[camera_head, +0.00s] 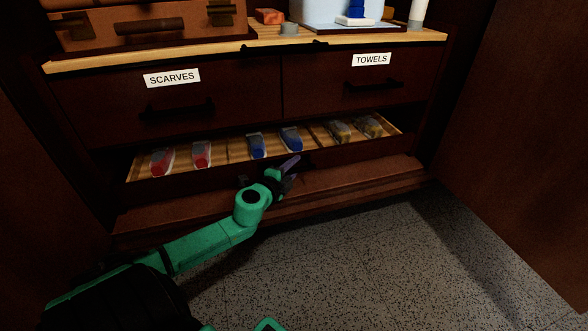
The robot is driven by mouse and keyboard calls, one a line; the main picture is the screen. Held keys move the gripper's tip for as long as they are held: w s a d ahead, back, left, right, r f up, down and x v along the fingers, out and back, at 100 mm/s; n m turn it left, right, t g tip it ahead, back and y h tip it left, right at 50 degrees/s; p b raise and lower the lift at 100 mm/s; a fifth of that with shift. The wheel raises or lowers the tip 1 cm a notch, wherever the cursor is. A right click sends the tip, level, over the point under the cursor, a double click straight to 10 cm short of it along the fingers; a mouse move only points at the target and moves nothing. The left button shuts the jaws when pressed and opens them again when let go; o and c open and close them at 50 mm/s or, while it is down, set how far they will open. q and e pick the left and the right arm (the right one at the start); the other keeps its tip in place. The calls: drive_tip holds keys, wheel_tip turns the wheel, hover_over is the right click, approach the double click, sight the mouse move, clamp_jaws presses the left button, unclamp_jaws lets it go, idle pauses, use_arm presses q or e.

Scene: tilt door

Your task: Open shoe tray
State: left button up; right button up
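The shoe tray (190,188) is a low, dark-fronted tray with a light slatted wooden bed, under the two drawers. It stands partly out, with its bed showing. On it are a red pair of shoes (162,162), a blue pair (257,146) and a yellow-grey pair (340,131). My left gripper (292,173) is at the middle of the tray's dark front. Its two fingers look apart, one above the other. Whether it touches the tray or a handle there is too dark to tell.
Above the tray are the closed SCARVES drawer (115,111) and TOWELS drawer (380,88). A wooden shelf (215,50) holds a brown case (150,27) and small items. Dark panels (525,130) flank both sides. The speckled floor (380,270) in front is clear at right.

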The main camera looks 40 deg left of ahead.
use_arm(q)
clamp_jaws()
drive_tip(key=shift+d, duration=0.1)
idle(1.2)
